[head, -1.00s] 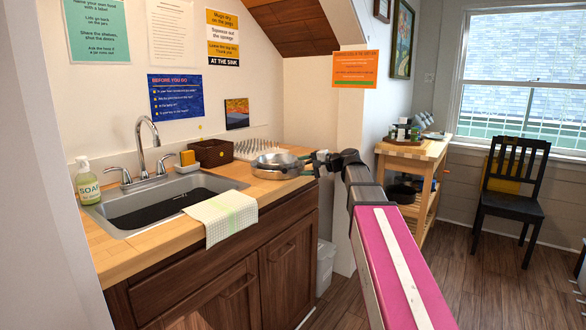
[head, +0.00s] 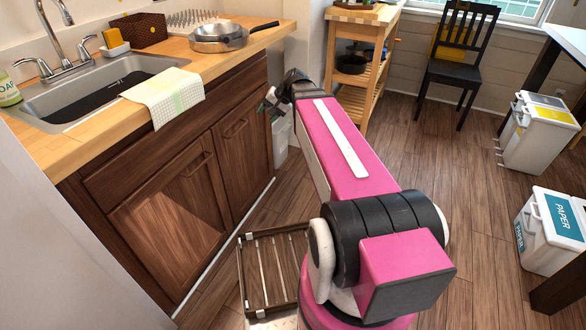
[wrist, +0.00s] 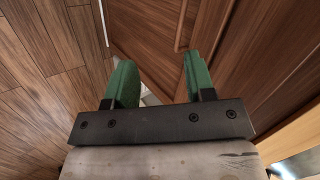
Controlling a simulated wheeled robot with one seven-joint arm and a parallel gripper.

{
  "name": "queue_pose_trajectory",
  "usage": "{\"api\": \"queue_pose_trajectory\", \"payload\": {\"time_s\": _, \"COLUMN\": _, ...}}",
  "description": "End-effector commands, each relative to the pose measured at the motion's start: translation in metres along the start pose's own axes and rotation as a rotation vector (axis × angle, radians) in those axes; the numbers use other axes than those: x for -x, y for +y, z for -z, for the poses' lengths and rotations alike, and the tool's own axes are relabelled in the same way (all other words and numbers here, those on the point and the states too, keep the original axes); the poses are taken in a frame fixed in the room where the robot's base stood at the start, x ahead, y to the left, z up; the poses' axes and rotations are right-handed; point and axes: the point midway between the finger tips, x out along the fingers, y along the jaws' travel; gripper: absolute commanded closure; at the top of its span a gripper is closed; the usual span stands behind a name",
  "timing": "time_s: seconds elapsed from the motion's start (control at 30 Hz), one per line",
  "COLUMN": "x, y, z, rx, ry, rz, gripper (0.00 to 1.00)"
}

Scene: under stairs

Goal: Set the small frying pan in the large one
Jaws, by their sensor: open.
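Two silver frying pans sit together at the back right of the counter in the head view. The small pan (head: 214,31) appears to rest inside the large pan (head: 217,46), with its rim showing above; at this size I cannot tell how fully it is seated. A dark handle points right from the pans. My gripper (head: 267,103) is below the counter, in front of the cabinet's right end and away from the pans. In the wrist view its green fingers (wrist: 161,82) are spread apart with nothing between them.
The counter (head: 105,100) holds a sink (head: 95,90), a cloth (head: 165,95) and a brown basket (head: 138,30). Cabinet doors (head: 170,210) stand close to my gripper. A wooden cart (head: 362,20) and black chair (head: 462,55) are behind.

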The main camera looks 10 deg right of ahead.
Motion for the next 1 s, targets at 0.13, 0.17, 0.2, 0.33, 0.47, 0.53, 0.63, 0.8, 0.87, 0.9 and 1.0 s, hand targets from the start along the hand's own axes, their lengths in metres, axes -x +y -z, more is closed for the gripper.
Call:
{"api": "queue_pose_trajectory", "payload": {"time_s": 0.13, "x": -0.032, "y": 0.069, "z": -0.050, "rx": 0.088, "ry": -0.051, "rz": -0.222, "gripper": 0.50}}
{"api": "queue_pose_trajectory", "payload": {"time_s": 0.17, "x": -0.037, "y": 0.081, "z": -0.059, "rx": 0.108, "ry": -0.062, "rz": -0.267, "gripper": 0.50}}
{"api": "queue_pose_trajectory", "payload": {"time_s": 0.2, "x": -0.042, "y": 0.098, "z": -0.071, "rx": 0.136, "ry": -0.078, "rz": -0.323, "gripper": 0.50}}
{"api": "queue_pose_trajectory", "payload": {"time_s": 0.33, "x": -0.052, "y": 0.142, "z": -0.102, "rx": 0.221, "ry": -0.128, "rz": -0.482, "gripper": 0.50}}
{"api": "queue_pose_trajectory", "payload": {"time_s": 0.47, "x": -0.054, "y": 0.171, "z": -0.122, "rx": 0.284, "ry": -0.165, "rz": -0.588, "gripper": 0.50}}
{"api": "queue_pose_trajectory", "payload": {"time_s": 0.53, "x": -0.055, "y": 0.179, "z": -0.128, "rx": 0.304, "ry": -0.178, "rz": -0.623, "gripper": 0.50}}
{"api": "queue_pose_trajectory", "payload": {"time_s": 0.63, "x": -0.055, "y": 0.185, "z": -0.131, "rx": 0.320, "ry": -0.186, "rz": -0.646, "gripper": 0.50}}
{"api": "queue_pose_trajectory", "payload": {"time_s": 0.8, "x": -0.055, "y": 0.185, "z": -0.131, "rx": 0.322, "ry": -0.187, "rz": -0.649, "gripper": 0.50}}
{"api": "queue_pose_trajectory", "payload": {"time_s": 0.87, "x": -0.055, "y": 0.185, "z": -0.131, "rx": 0.321, "ry": -0.187, "rz": -0.648, "gripper": 0.50}}
{"api": "queue_pose_trajectory", "payload": {"time_s": 0.9, "x": -0.055, "y": 0.185, "z": -0.131, "rx": 0.321, "ry": -0.187, "rz": -0.648, "gripper": 0.50}}
{"api": "queue_pose_trajectory", "payload": {"time_s": 1.0, "x": -0.055, "y": 0.185, "z": -0.130, "rx": 0.321, "ry": -0.187, "rz": -0.647, "gripper": 0.50}}
